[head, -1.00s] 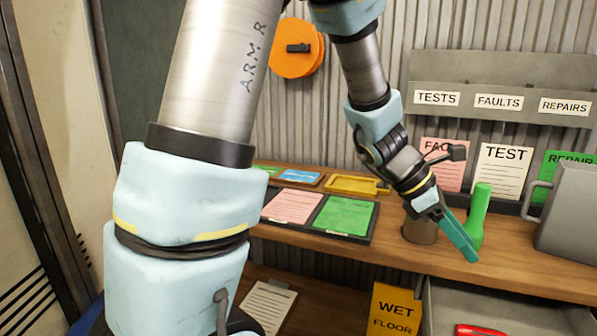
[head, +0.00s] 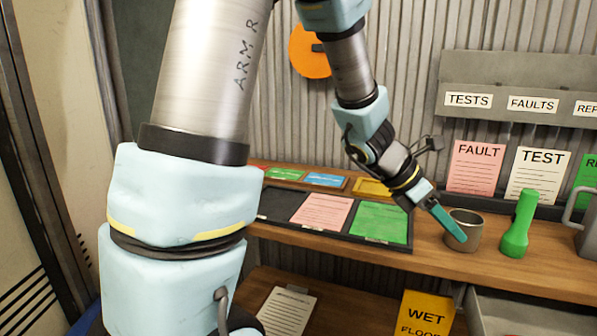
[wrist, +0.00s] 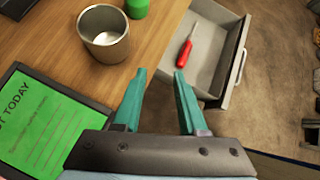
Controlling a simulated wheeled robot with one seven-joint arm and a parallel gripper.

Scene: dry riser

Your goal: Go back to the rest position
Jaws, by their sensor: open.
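My gripper (head: 451,226) has teal fingers and hangs over the wooden shelf, in front of the metal cup in the head view. In the wrist view my gripper (wrist: 163,80) shows its two fingers apart with nothing between them. A green torch-like object (head: 518,230) stands upright to the right of the cup.
A dark tray (head: 268,208) holds pink and green cards left of the cup. An open drawer (wrist: 207,28) below holds a red-handled tool (wrist: 184,54). FAULT (head: 475,167) and TEST (head: 538,175) sheets stand at the back. A yellow WET FLOOR sign (head: 424,314) is beneath the shelf.

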